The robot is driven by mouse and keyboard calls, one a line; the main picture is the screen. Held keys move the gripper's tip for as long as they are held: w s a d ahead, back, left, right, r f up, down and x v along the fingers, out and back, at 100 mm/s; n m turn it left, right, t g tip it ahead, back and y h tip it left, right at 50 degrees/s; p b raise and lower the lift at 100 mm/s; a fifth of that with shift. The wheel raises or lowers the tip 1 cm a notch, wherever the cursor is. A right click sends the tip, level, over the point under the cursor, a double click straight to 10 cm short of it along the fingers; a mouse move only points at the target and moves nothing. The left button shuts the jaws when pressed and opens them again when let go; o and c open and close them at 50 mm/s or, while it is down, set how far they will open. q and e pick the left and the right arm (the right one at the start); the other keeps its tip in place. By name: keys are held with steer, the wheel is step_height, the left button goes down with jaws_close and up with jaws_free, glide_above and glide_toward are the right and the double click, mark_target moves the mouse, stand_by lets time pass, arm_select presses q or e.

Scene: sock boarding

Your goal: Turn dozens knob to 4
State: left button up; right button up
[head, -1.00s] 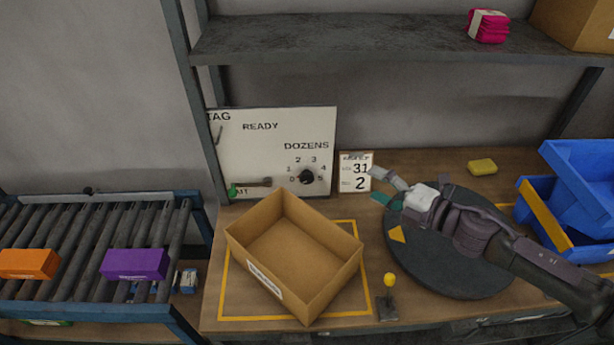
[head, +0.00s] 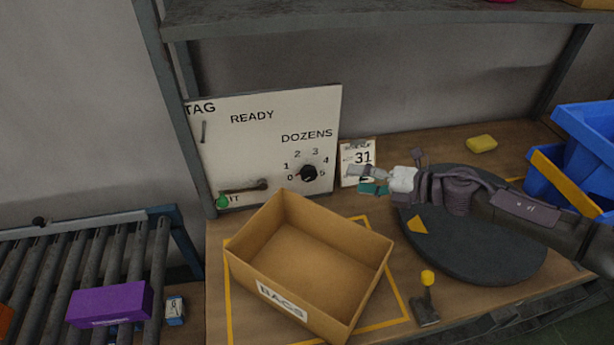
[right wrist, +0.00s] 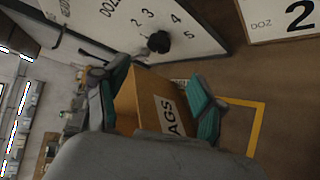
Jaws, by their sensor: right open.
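The dozens knob (head: 308,173) is a small black dial on the white panel (head: 235,150), ringed by the numbers 0 to 5. I cannot tell which number its pointer marks. It also shows in the right wrist view (right wrist: 158,41), beyond my fingers and apart from them. My right gripper (head: 364,181) is open and empty, to the right of the knob, in front of the order card (head: 361,155). In the right wrist view the card (right wrist: 290,20) reads DOZ 2. My left gripper is not in view.
An open cardboard box (head: 260,288) marked BAGS stands below the panel. A green-tipped lever (head: 243,188) is left of the knob. A black turntable (head: 480,255) lies under my right arm. A yellow-knobbed lever (head: 427,290) stands at the front.

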mark_target(314, 176)
steer(key=p+x, duration=0.1)
steer(key=x, duration=1.1)
steer(key=shift+w+a, duration=0.1)
steer(key=shift+a, duration=0.15)
steer(key=c, duration=1.1)
steer(key=shift+f, duration=0.15)
steer(key=m+y+b, duration=0.1)
steer(key=y+b, duration=0.1)
steer(key=b, duration=0.3)
steer(key=f+m+t+y+b, duration=0.1)
steer(key=y+b, duration=0.1)
steer(key=b, duration=0.4)
steer(key=shift+m, duration=0.4)
steer(key=shift+r+b, duration=0.25)
steer(key=shift+b, duration=0.05)
